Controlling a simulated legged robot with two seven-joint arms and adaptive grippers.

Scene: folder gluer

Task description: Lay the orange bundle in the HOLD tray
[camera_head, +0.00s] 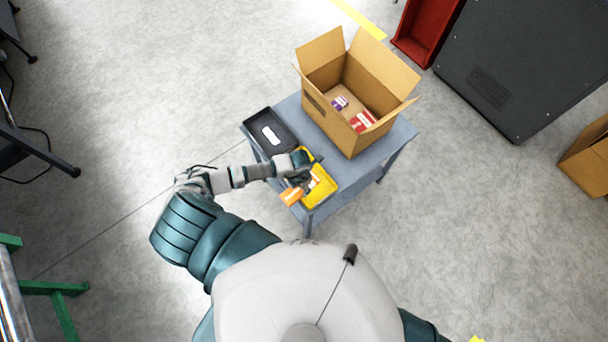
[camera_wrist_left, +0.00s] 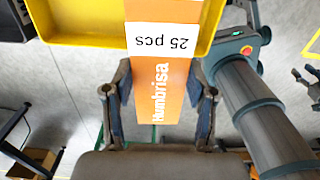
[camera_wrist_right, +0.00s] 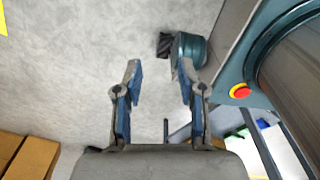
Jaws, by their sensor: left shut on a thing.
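The orange bundle (camera_wrist_left: 160,85) carries the print "Humbrisa" and a white "25 pcs" label. My left gripper (camera_wrist_left: 158,105) is shut on it, with a finger on each side. The bundle's far part is over the yellow tray (camera_wrist_left: 90,32); whether it touches the tray floor I cannot tell. In the head view the orange bundle (camera_head: 291,196) sticks out past the yellow tray's (camera_head: 320,202) left edge. A black tray (camera_head: 287,144) with a white label lies beside the yellow one; its lettering is too small to read. My right gripper (camera_wrist_right: 160,82) is open and empty, over the floor.
The grey-blue table (camera_head: 360,170) also holds an open cardboard box (camera_head: 328,118) with several small packs inside. A dark cabinet (camera_head: 510,60) and another carton (camera_head: 588,158) stand at the right. Green framework (camera_head: 60,300) is at the lower left.

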